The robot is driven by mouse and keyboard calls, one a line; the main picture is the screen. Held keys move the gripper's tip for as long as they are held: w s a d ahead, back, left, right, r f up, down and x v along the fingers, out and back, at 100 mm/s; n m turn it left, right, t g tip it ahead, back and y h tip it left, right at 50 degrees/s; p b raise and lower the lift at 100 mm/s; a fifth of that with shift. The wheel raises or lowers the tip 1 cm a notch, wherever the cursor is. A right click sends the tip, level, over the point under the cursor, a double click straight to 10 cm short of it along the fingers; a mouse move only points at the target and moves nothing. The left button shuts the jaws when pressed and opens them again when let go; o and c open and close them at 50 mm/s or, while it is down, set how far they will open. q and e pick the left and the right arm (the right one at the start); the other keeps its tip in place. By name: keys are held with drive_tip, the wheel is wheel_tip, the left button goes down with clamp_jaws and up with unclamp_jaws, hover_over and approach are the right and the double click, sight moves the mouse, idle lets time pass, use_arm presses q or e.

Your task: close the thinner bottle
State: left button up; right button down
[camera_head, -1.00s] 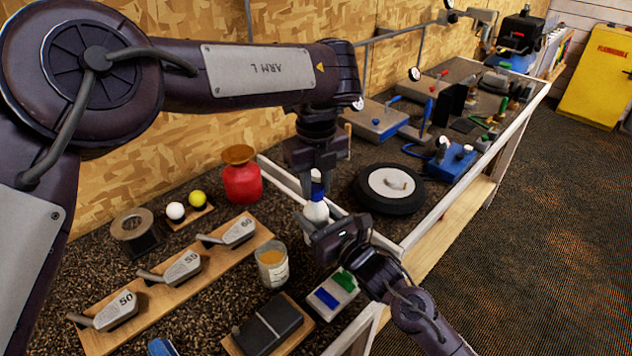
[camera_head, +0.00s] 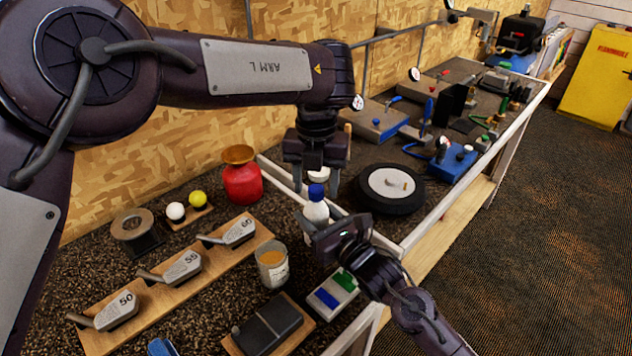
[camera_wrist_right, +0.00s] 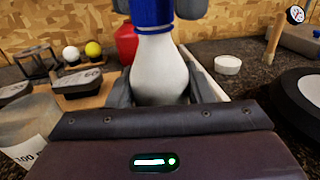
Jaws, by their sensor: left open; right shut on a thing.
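The thinner bottle is white with a blue cap (camera_head: 316,191). Its white body (camera_head: 316,212) stands upright; it also fills the middle of the right wrist view (camera_wrist_right: 160,70). My right gripper (camera_head: 318,228) is shut around the bottle's body, one finger on each side. My left gripper (camera_head: 315,180) is open just above the cap, pointing down, with its fingers apart on either side. A wider red bottle (camera_head: 242,184) with a brown top stands to the left.
A small white round piece (camera_wrist_right: 228,64) lies on the bench behind the bottle. A black wheel-like disc (camera_head: 390,188) lies to the right. A glass jar (camera_head: 272,264) stands in front, beside the wooden rack (camera_head: 160,305) of club heads. Two balls (camera_head: 186,206) sit at left.

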sight(324, 223)
use_arm(q)
wheel_tip(324, 223, up, 7)
drive_tip(key=shift+r, duration=0.15)
use_arm(e)
drive_tip(key=c, duration=0.6)
unclamp_jaws()
use_arm(q)
wheel_tip(324, 223, down, 2)
drive_tip(key=shift+f+b, duration=0.1)
drive_tip(key=shift+b, duration=0.95)
use_arm(e)
drive_tip(key=v, duration=0.7)
drive_tip(key=shift+w+f, duration=0.1)
drive_tip(key=shift+f, duration=0.05)
drive_tip(key=shift+s+d, duration=0.25)
drive_tip(key=shift+s, duration=0.2)
